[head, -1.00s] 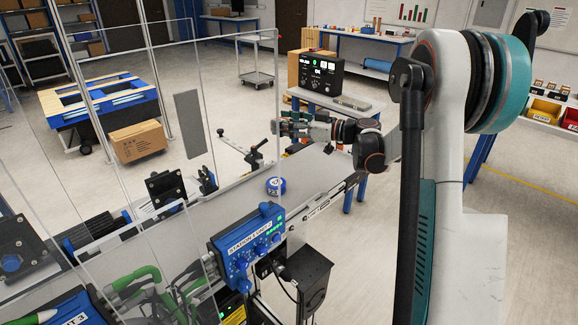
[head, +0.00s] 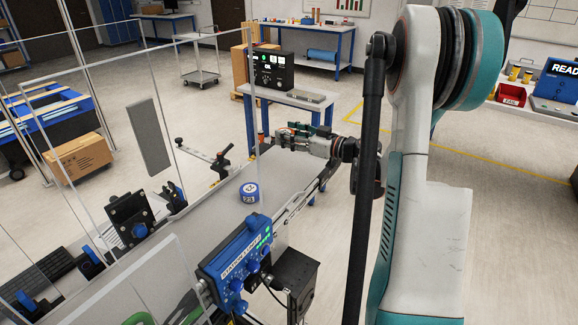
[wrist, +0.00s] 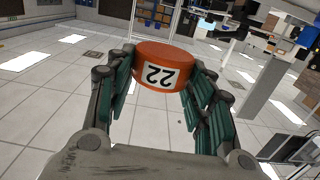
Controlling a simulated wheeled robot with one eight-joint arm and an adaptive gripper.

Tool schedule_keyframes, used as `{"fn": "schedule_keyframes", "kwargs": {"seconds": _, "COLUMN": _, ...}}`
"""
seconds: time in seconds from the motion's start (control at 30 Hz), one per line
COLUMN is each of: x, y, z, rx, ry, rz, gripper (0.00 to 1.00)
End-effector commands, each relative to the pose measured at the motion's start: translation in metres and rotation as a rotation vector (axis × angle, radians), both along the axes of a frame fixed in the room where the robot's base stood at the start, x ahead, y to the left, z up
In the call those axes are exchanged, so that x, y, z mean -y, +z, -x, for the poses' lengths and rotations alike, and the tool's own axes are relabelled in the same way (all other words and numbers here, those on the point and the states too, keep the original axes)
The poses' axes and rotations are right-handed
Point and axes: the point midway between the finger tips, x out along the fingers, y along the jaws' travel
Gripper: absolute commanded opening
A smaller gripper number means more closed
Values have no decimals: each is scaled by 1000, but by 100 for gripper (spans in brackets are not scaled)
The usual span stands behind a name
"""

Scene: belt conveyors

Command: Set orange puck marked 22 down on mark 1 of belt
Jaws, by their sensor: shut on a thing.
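My gripper (head: 278,137) is shut on the orange puck (wrist: 162,68), whose white label reads 22 upside down in the wrist view. The puck sits between the two green-padded fingers. In the head view only a small orange part of it (head: 261,137) shows at the fingertips, beyond the belt's far end. The grey belt (head: 205,215) runs from the lower left towards my arm. A blue puck marked 23 (head: 249,194) stands on it. I cannot make out mark 1 on the belt.
Clear guard panels (head: 110,140) stand along the belt's left. A blue station box (head: 238,258) is at its near side. A bench with a black control box (head: 272,70) stands behind my gripper. Open floor lies to the right.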

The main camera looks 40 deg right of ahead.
Motion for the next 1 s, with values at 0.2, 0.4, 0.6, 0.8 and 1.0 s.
{"fn": "schedule_keyframes", "kwargs": {"seconds": 0.2, "x": 0, "y": -45, "z": 0, "rx": 0, "ry": 0, "rz": 0, "gripper": 24}}
{"fn": "schedule_keyframes", "kwargs": {"seconds": 0.4, "x": 0, "y": -57, "z": 0, "rx": 0, "ry": 1, "rz": 0, "gripper": 24}}
{"fn": "schedule_keyframes", "kwargs": {"seconds": 0.6, "x": 0, "y": -81, "z": 0, "rx": 0, "ry": 1, "rz": 0, "gripper": 24}}
{"fn": "schedule_keyframes", "kwargs": {"seconds": 0.8, "x": 0, "y": -98, "z": 0, "rx": 0, "ry": 1, "rz": 0, "gripper": 24}}
{"fn": "schedule_keyframes", "kwargs": {"seconds": 1.0, "x": 0, "y": -97, "z": 0, "rx": 0, "ry": 1, "rz": 0, "gripper": 24}}
